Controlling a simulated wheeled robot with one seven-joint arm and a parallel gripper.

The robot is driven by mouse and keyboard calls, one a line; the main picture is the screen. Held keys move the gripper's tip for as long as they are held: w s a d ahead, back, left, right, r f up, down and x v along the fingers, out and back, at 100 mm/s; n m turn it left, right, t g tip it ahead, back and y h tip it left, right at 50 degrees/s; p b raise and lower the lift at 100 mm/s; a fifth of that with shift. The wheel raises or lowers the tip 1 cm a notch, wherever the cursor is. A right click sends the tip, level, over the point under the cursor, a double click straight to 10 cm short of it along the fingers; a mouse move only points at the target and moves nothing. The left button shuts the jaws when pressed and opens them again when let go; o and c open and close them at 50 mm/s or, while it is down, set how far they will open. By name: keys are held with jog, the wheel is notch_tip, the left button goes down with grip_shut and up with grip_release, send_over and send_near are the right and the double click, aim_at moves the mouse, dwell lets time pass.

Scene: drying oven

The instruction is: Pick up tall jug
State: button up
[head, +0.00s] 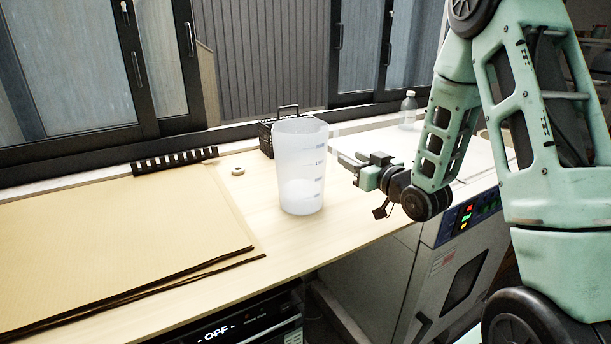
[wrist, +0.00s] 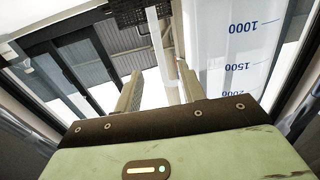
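The tall jug (head: 299,175) is translucent white with blue volume marks and stands upright on the wooden bench. In the wrist view the jug wall (wrist: 235,50) fills the right side, with its marks upside down. My gripper (head: 344,161) is just right of the jug at about mid-height. In the wrist view my gripper (wrist: 160,88) has its two fingers apart. A pale upright strip, which looks like the jug's handle, shows between or just beyond the fingers. I cannot tell whether they touch it. The handle is hard to make out in the head view.
A black basket (head: 266,138) stands behind the jug. A tape roll (head: 238,171), a black rack (head: 175,159) and brown sheets (head: 110,245) lie to the left. A clear bottle (head: 408,110) stands at the back right. The bench (head: 275,240) in front of the jug is bare.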

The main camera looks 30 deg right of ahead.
aim_at(336, 149)
jog(key=w, duration=0.3)
jog(key=shift+a+r+p, duration=0.1)
jog(key=shift+a+p, duration=0.05)
jog(key=shift+p, duration=0.15)
jog(key=w+p, duration=0.1)
jog(key=w, duration=0.1)
jog(key=w+p, duration=0.1)
jog(key=w, duration=0.1)
jog(key=shift+w+a+r, duration=0.1)
jog(key=shift+w+a, duration=0.1)
jog(key=shift+w, duration=0.45)
grip_shut()
